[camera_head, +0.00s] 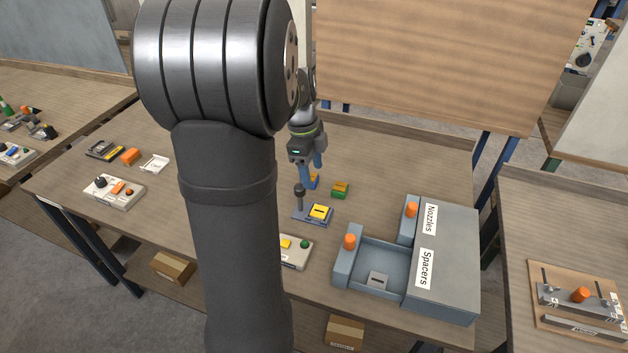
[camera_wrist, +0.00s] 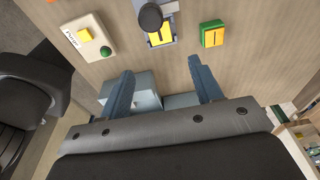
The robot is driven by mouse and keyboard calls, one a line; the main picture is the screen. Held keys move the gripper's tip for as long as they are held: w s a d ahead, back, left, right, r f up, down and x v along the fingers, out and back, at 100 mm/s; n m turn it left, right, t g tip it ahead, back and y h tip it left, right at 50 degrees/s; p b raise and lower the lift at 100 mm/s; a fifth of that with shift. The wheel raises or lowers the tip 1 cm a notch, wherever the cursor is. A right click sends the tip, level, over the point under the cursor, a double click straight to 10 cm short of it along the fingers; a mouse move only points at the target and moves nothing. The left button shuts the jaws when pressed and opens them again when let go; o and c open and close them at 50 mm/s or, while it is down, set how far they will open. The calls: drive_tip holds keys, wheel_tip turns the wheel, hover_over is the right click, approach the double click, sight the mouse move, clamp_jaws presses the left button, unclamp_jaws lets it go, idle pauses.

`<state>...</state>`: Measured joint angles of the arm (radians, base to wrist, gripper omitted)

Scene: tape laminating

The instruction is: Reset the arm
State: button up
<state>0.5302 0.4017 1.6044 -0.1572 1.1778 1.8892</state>
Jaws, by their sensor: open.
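My gripper (camera_head: 311,172) is above the table, behind the laminating fixture in the head view, and points down. In the wrist view its two blue fingers (camera_wrist: 160,88) are wide apart with nothing between them. The fixture (camera_head: 301,212) has a dark post with a black knob and a yellow piece (camera_head: 321,212) on its base. The yellow piece also shows in the wrist view (camera_wrist: 160,36). A green block with a yellow top (camera_head: 340,190) stands apart, right of the gripper.
A grey-blue dispenser (camera_head: 447,262) labelled Nozzles and Spacers, with orange knobs, stands at the right. A control box with a green button (camera_head: 302,252) is at the front edge, partly hidden by my arm. A white control box (camera_head: 114,191) and small parts lie at the left.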

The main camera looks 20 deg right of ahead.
sight(319, 211)
drive_tip(key=shift+r, duration=0.2)
drive_tip(key=f, duration=0.8)
drive_tip(key=s+d+f, duration=0.1)
drive_tip(key=f, duration=0.4)
drive_tip(key=shift+s+d, duration=0.1)
drive_tip(key=shift+r, duration=0.4)
